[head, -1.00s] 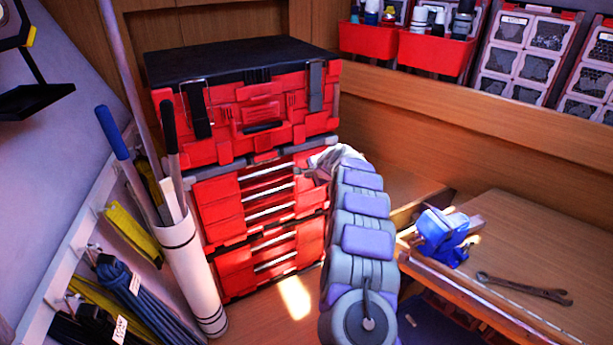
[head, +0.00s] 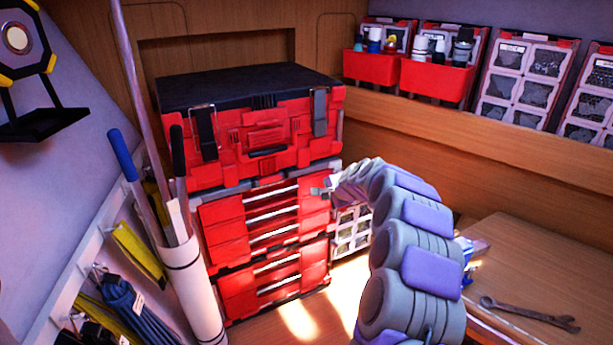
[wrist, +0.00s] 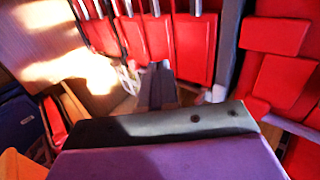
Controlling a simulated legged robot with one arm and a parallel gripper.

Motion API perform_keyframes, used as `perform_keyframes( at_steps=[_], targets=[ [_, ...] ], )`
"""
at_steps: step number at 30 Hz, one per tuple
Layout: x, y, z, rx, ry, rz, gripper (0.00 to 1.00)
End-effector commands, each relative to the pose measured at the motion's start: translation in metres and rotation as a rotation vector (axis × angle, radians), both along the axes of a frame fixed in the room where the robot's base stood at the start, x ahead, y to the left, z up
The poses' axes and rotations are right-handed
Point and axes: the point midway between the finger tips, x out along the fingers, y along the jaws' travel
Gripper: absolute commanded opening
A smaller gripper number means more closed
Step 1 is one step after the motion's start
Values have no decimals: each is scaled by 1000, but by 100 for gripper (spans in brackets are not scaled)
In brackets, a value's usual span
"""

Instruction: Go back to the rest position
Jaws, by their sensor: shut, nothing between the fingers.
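My gripper (head: 322,192) is at the end of my bent grey and purple arm. It is small in the head view and points left, in front of the right side of the red tool chest (head: 272,212). It looks shut and empty. In the wrist view the grey gripper parts (wrist: 158,85) show beyond the dark edge of my own arm link, with the red drawer fronts (wrist: 145,40) behind. I cannot tell the exact gap between gripper and drawers.
A white tube (head: 190,285) with long poles stands left of the chest. Coiled blue line (head: 135,305) hangs on the left wall. A wrench (head: 530,314) lies on the right bench, where a blue tool (head: 470,255) is partly behind my arm. Red bins (head: 435,78) line the back shelf.

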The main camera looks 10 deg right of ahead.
Motion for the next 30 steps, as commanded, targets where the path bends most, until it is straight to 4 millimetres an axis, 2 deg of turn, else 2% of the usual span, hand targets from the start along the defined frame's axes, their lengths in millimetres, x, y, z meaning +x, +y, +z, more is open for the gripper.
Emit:
perform_keyframes(
  at_steps=[4, 7, 12, 15, 22, 26, 30],
  targets=[
    [-24, 34, 14, -19, 21, 108, 0],
    [-54, 69, 29, -51, 43, 228, 0],
    [-122, 120, 46, -126, 97, 442, 0],
    [-166, 140, 52, -176, 129, 561, 0],
    [-274, 164, 54, -308, 219, 804, 0],
    [-337, 165, 48, -383, 285, 925, 0],
    [-405, 158, 37, -458, 369, 1038, 0]
  ],
)
